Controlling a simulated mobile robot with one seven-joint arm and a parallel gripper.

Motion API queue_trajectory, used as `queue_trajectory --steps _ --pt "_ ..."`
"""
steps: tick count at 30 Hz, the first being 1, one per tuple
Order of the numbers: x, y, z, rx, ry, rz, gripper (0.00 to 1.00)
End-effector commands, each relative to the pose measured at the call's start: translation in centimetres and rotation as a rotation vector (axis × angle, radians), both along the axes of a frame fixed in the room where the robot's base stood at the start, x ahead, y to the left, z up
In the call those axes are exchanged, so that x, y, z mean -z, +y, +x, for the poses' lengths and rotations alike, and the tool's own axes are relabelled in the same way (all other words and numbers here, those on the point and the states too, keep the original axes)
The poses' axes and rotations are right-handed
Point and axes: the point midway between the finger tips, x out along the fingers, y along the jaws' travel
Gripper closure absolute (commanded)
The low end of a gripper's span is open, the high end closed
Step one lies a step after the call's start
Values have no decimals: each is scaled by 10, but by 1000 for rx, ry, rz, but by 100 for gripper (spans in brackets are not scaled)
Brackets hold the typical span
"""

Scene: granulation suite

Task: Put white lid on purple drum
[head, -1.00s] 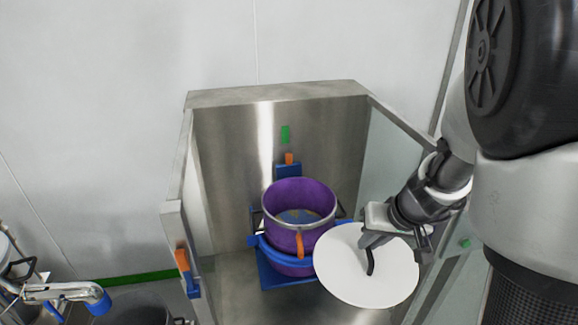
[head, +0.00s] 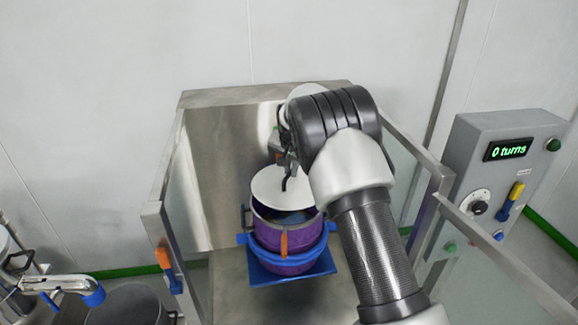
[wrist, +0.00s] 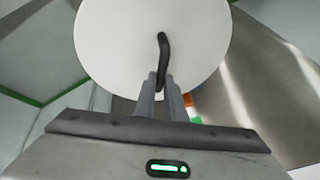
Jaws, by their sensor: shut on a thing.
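The white lid (head: 270,187) is a flat round disc with a black handle. My gripper (head: 287,168) is shut on the handle; in the wrist view my gripper (wrist: 165,88) has its two fingers on the black handle and the lid (wrist: 120,40) fills the top. The purple drum (head: 268,235) stands open in a blue cradle (head: 275,260) with an orange latch at its front. The lid is over the back left of the drum's mouth, seemingly tilted. The front of the opening still shows dark inside. Whether the lid touches the rim I cannot tell.
A steel and glass enclosure (head: 158,222) surrounds the drum on the sides and back. At right stands a grey control box (head: 505,150) reading "0 turns". At lower left are another open drum (head: 128,305) and a metal clamp with a blue end (head: 65,290).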

Motion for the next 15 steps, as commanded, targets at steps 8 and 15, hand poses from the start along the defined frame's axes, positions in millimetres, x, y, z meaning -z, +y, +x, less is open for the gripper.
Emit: queue_trajectory --steps 8,15 --pt "3 7 10 38 -2 1 100" --pt "19 6 10 38 0 2 100"
